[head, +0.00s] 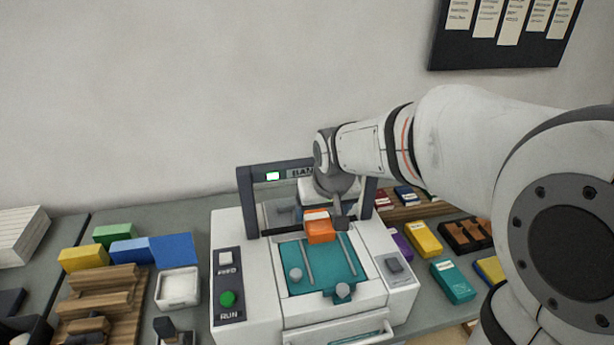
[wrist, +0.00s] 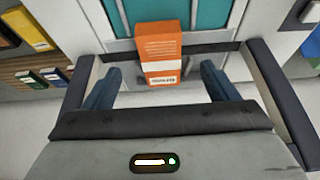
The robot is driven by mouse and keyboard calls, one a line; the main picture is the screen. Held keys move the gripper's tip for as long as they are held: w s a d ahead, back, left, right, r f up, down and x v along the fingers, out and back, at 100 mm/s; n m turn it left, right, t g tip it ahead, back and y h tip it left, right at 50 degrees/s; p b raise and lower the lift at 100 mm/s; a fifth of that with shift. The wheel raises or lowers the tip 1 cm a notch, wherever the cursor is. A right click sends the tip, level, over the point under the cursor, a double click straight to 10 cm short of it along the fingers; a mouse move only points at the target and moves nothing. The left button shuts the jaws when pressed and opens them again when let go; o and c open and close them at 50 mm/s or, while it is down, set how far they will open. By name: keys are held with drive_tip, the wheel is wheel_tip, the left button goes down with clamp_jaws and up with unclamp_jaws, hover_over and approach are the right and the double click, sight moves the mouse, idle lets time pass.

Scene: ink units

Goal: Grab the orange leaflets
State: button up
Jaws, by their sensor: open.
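The orange leaflets (head: 320,230) form a small block with a white band, lying at the back of the teal bed (head: 322,269) of the banding machine. In the wrist view the orange leaflets (wrist: 160,52) lie ahead of and between my two fingers. My gripper (head: 320,208) is just behind the leaflets, under the machine's dark arch. The wrist view shows my gripper (wrist: 162,80) open, its fingers spread wider than the block. I see a gap on either side and cannot tell how deep the block sits between the fingers.
The dark arch (head: 246,200) of the machine stands close around my wrist. Blue (head: 171,249) and yellow (head: 83,259) blocks and a white tray (head: 178,287) are on the left. A teal box (head: 453,281) and a yellow box (head: 423,239) are on the right.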

sight(318, 221)
drive_tip(key=shift+w+a+f, duration=0.25)
drive_tip(key=shift+w+f, duration=0.65)
drive_tip(key=shift+f, duration=0.2)
drive_tip(key=shift+p+x, duration=0.8)
drive_tip(key=shift+x, duration=1.85)
drive_tip(key=shift+w+d+r, duration=0.1)
drive_tip(key=shift+c, duration=0.2)
drive_tip(key=c, duration=1.2)
drive_tip(key=shift+o, duration=0.2)
